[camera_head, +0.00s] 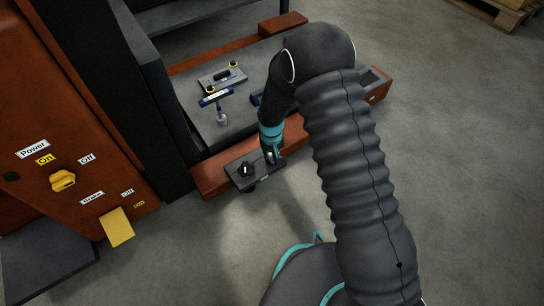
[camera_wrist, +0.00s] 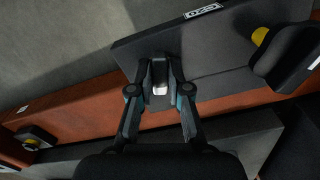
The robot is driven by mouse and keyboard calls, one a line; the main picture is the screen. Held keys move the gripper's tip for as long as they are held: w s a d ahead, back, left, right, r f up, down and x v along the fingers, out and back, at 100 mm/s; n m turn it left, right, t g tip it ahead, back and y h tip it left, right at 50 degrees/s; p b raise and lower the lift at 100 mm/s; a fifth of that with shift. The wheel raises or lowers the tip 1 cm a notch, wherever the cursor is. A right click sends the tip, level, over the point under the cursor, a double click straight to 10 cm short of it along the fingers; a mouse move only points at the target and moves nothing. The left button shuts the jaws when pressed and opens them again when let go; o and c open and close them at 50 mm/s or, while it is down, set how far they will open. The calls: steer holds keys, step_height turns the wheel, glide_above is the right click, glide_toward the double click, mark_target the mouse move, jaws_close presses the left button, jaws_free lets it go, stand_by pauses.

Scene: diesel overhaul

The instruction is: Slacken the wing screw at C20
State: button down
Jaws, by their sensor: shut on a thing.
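My gripper (camera_head: 272,154) points down at a dark plate (camera_head: 255,177) on the front edge of the orange-red frame. In the wrist view my gripper (camera_wrist: 160,82) has both fingertips closed in on the wing screw (camera_wrist: 159,88), of which only a small pale, shiny part shows between them. The rest of the screw is hidden by the fingers. The C20 label (camera_wrist: 202,11) appears upside down on the edge of the plate (camera_wrist: 215,60) in the wrist view.
A black knob with a yellow mark (camera_wrist: 284,50) stands beside my gripper on the same plate. A blue-handled T-shaped tool (camera_head: 217,98) and a grey plate with a handle (camera_head: 222,77) lie on the bed behind.

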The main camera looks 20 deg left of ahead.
steer(key=n, duration=0.3)
steer(key=shift+n, duration=0.9)
steer(key=n, duration=0.2)
steer(key=shift+n, duration=0.3)
steer(key=c, duration=1)
jaws_free()
steer(key=shift+r, duration=0.1)
